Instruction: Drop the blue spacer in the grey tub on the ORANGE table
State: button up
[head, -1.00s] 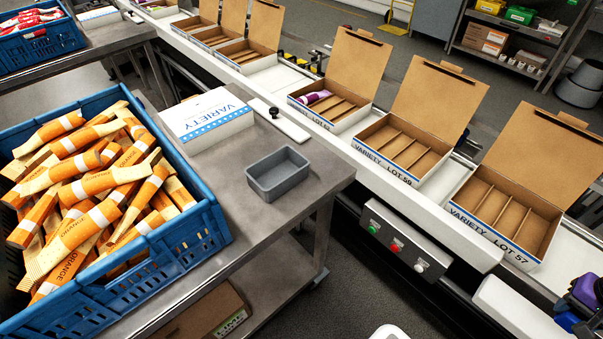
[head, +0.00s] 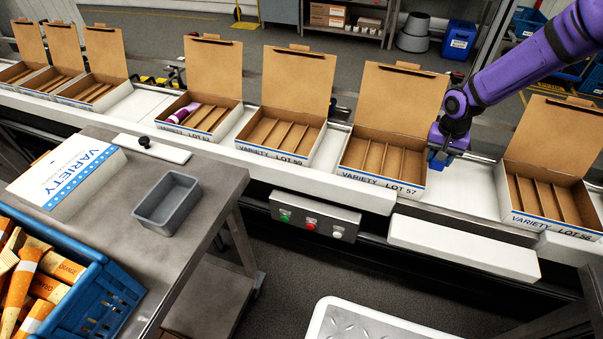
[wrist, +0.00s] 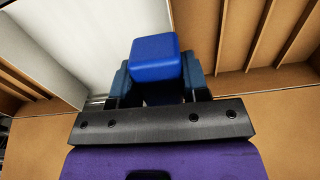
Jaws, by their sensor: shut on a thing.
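My gripper (head: 440,158) is over the conveyor, right beside the LOT 57 box at its right end. In the wrist view my gripper (wrist: 157,78) is shut on the blue spacer (wrist: 154,50), a small block between the two fingers. In the head view the spacer is small and hard to tell from the fingers. The grey tub (head: 158,216) stands on the steel table (head: 205,185) at the left, well away from my gripper. It is open and looks empty. The blue crate (head: 105,300) of orange-wrapped lollies stands on the same table.
Open boxes line the conveyor, among them LOT 57 (head: 381,189) and LOT 56 (head: 555,220), with raised lids. A button panel (head: 312,217) is on the conveyor's front.

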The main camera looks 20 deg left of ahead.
jog(key=s+a+r, duration=0.2)
jog(key=a, duration=1)
jog(key=s+a+r, duration=0.1)
jog(key=s+a, duration=0.2)
jog(key=a, duration=0.8)
jog(key=s+a+r, duration=0.2)
jog(key=a, duration=1)
jog(key=s+a+r, duration=0.3)
jog(key=s+a, duration=1)
jog(key=s, duration=0.2)
jog(key=s+a+r, duration=0.3)
jog(key=s+a, duration=1)
jog(key=s, duration=0.2)
jog(key=shift+w+f, duration=0.15)
jog(key=shift+f, duration=1.15)
jog(key=shift+w+f, duration=0.1)
jog(key=shift+f, duration=1.15)
jog(key=o, duration=1)
jog(key=shift+r, duration=0.1)
